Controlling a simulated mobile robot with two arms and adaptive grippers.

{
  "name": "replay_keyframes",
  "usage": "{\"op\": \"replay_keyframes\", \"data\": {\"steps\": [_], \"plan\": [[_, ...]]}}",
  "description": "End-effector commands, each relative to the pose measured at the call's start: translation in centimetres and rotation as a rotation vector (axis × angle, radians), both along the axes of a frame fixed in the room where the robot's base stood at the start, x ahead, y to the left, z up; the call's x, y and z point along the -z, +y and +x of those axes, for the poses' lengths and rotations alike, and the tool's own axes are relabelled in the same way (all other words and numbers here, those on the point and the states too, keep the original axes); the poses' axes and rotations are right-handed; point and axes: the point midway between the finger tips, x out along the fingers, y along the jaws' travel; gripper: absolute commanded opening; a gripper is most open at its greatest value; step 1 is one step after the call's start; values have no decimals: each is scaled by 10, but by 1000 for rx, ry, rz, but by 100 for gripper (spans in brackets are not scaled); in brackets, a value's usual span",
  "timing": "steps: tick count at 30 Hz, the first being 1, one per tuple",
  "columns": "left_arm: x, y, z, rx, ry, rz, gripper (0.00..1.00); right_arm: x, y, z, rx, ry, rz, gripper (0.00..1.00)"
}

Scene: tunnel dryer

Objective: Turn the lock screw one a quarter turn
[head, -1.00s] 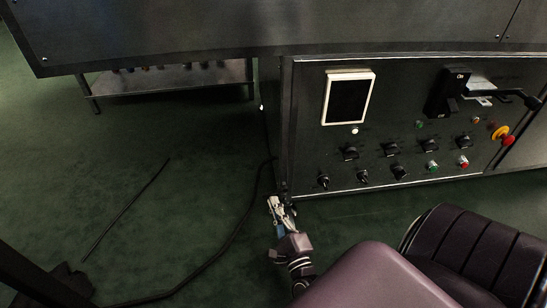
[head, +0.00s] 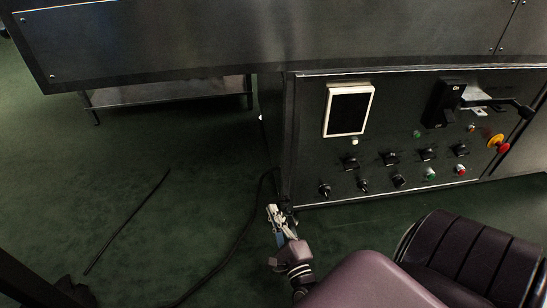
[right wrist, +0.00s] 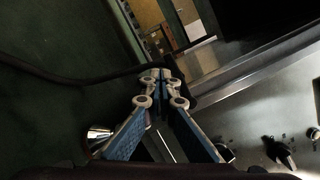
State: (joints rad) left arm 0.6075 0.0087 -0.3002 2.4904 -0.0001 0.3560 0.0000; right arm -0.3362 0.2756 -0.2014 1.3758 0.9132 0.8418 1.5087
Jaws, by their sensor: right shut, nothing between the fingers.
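My right gripper (head: 274,208) is low beside the bottom left corner of the control cabinet (head: 287,135). In the right wrist view its two blue-padded fingers (right wrist: 162,76) come together at the tips, with nothing between them. A dark cable runs behind the fingertips, and the cabinet's metal edge lies to their right. I cannot make out lock screw one in either view, nor whether the fingertips touch anything. My left gripper cannot be made out.
The cabinet front carries a white-framed screen (head: 348,110), several black knobs (head: 390,158), a lever switch (head: 443,103) and a red-yellow emergency stop (head: 498,143). A black cable (head: 235,232) lies on the green floor. A low metal shelf (head: 165,94) stands back left.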

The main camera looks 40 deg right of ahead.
Motion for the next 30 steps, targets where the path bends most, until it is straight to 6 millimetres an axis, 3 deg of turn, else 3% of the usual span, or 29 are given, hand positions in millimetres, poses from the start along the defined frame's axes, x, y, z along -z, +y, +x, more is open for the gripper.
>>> {"op": "replay_keyframes", "data": {"steps": [11,24,30], "plan": [[0,0,0,-1,2,0,40,-9,0,0,2,-3,1,0],[-1,0,0,0,2,0,40,-81,-3,2,8,-20,-9,0],[-1,0,0,0,1,0,40,-99,-2,2,5,-12,-6,0]]}}
